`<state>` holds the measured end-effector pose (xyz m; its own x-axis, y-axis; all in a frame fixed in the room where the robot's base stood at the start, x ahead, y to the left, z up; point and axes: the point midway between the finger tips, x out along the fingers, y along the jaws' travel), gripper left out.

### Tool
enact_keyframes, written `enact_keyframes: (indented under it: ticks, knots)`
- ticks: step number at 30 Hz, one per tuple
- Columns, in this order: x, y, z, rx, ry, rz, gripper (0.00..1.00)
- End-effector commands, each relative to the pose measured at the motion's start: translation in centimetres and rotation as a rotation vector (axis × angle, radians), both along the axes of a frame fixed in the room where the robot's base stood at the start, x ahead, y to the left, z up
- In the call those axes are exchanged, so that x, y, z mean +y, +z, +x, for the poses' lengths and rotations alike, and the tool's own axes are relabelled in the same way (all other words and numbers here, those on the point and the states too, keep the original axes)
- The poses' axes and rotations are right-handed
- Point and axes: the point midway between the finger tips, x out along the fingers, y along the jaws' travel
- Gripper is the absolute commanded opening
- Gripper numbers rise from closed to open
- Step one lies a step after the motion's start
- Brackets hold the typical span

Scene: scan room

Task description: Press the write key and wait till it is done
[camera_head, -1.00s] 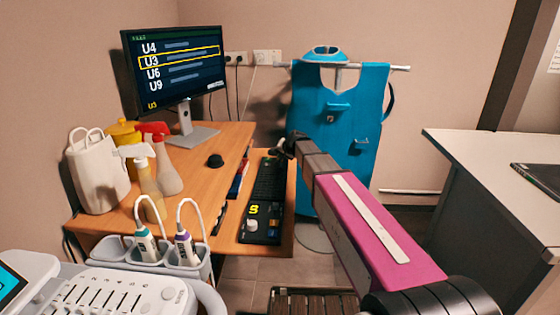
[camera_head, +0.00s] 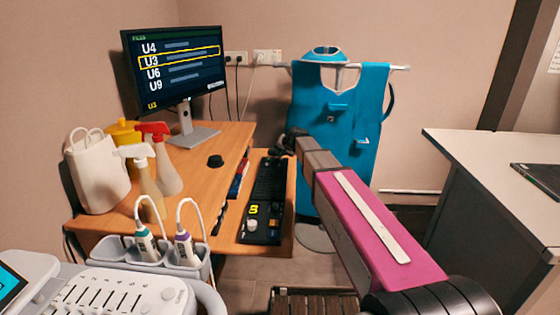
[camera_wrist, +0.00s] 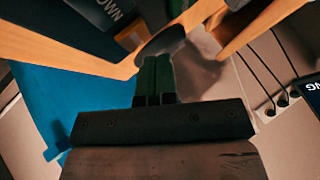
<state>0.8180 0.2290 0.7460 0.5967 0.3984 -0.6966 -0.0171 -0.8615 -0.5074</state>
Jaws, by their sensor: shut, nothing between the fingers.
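My gripper (camera_head: 284,142) is shut and empty, over the far end of the long black control panel (camera_head: 265,185) on the lower desk shelf. In the wrist view its dark green fingers (camera_wrist: 155,70) are together, their tips by a dark rounded shape; contact cannot be told. Part of a dark panel lettered "DOWN" (camera_wrist: 108,10) shows there. I cannot pick out the write key. The monitor (camera_head: 175,65) lists U4, U3, U6 and U9 with U3 framed in yellow, and "U3" at lower left. A small mark at its lower right is unreadable. In the wrist view, "NG" shows on a screen edge (camera_wrist: 312,90).
A blue apron (camera_head: 350,115) hangs behind my arm. Probes (camera_head: 147,245) stand in front. A white-topped counter (camera_head: 490,165) is at right.

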Motion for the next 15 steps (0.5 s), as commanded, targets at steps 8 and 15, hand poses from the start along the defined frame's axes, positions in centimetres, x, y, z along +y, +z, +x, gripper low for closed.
enact_keyframes:
  ticks: [8,15]
  knots:
    - [0.0,1.8,0.0,-0.001,0.0,-0.001,0.0]
    - [0.0,3.9,0.0,0.0,0.001,-0.001,0.0]
